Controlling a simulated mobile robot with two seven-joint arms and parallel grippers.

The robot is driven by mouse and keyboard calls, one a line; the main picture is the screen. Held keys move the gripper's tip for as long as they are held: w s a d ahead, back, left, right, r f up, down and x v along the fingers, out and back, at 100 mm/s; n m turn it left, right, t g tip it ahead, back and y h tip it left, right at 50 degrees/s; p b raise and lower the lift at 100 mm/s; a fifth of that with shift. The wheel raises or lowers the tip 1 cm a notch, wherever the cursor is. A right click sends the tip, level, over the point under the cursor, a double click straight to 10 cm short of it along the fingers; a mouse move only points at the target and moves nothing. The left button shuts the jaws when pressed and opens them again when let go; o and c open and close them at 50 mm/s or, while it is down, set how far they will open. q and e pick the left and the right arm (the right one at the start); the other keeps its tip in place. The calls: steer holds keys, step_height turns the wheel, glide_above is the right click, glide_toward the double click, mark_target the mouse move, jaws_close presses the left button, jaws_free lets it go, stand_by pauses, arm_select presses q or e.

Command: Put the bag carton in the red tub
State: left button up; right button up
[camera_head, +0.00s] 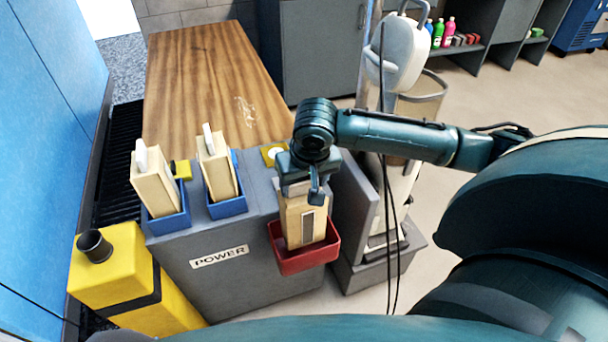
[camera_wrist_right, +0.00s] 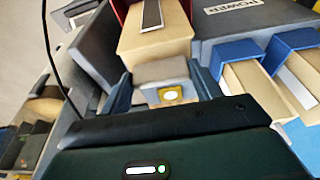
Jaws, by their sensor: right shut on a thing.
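The bag carton (camera_head: 293,220) is a beige box with a dark strip on its front. My right gripper (camera_head: 304,182) is shut on its top end from above. The carton is nearly upright, with its lower end within the rim of the red tub (camera_head: 302,262); whether it rests on the tub's floor is hidden. In the right wrist view the carton (camera_wrist_right: 155,42) lies just beyond the fingers of my right gripper (camera_wrist_right: 163,88), with a bit of the red tub (camera_wrist_right: 121,8) behind it. My left gripper is not in view.
Two similar cartons stand in blue tubs (camera_head: 168,222) (camera_head: 228,206) on the grey POWER cabinet (camera_head: 240,277), left of the red tub. Yellow pads sit behind the tubs. A yellow canister (camera_head: 110,265) stands at left, a grey-white machine (camera_head: 392,190) at right. The wooden table (camera_head: 195,75) is mostly bare.

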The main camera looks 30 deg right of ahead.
mark_target(304, 196)
steer(key=shift+f, duration=0.8)
steer(key=shift+f+b, duration=0.4)
steer(key=shift+f, duration=1.15)
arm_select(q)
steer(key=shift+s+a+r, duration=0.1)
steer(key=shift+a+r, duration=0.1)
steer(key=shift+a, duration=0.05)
arm_select(e)
steer(key=shift+f, duration=0.5)
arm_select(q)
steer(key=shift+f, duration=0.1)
arm_select(e)
steer(key=o, duration=1.4)
